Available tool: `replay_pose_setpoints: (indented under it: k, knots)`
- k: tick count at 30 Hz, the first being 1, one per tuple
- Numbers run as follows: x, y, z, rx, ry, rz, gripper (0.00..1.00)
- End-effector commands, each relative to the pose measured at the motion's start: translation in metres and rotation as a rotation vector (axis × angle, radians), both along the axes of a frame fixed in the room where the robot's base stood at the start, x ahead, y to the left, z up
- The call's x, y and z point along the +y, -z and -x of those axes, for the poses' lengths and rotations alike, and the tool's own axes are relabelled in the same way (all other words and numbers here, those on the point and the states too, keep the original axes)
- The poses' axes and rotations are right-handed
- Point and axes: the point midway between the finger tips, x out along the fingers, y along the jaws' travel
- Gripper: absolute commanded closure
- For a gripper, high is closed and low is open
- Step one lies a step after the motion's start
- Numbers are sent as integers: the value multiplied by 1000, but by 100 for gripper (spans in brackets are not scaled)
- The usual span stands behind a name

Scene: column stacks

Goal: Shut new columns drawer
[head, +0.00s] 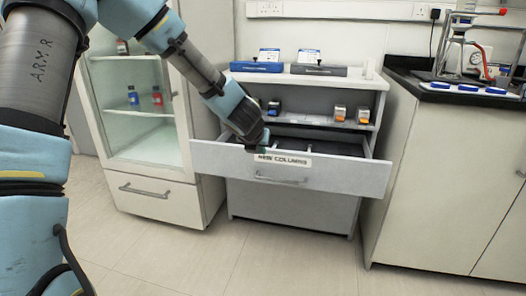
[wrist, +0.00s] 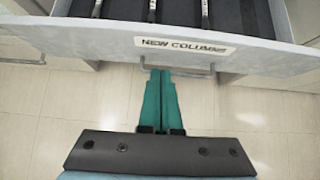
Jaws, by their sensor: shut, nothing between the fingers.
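The new columns drawer (head: 340,176) is pulled out of the grey cabinet in the head view. Its front carries a "NEW COLUMNS" label and a bar handle (head: 281,181). The drawer front (wrist: 110,36) spans the top of the wrist view, with dark lining and several thin columns inside. My gripper (head: 262,148) is at the upper front of the drawer, left of its middle. In the wrist view my green fingers (wrist: 160,72) are shut together and empty, with their tips near the handle below the label. I cannot tell whether they touch the drawer.
A glass-door cabinet (head: 140,125) with bottles stands left of the drawer. A bench (head: 440,165) with a dark top and glassware stands to the right. Boxes sit on the shelf above the drawer. The floor (head: 200,262) in front is clear.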

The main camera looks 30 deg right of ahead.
Motion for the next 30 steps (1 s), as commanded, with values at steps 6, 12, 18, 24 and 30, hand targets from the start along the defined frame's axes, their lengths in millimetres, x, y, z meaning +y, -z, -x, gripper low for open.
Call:
replay_pose_setpoints:
  k: [6,12,18,24,30]
  knots:
    - [-23,34,-23,2,2,-1,100]
    - [-43,37,-45,-2,1,-1,100]
    - [-52,39,-56,-2,1,-2,100]
    - [-54,39,-58,-2,3,-2,100]
    - [-53,39,-58,-2,3,-2,100]
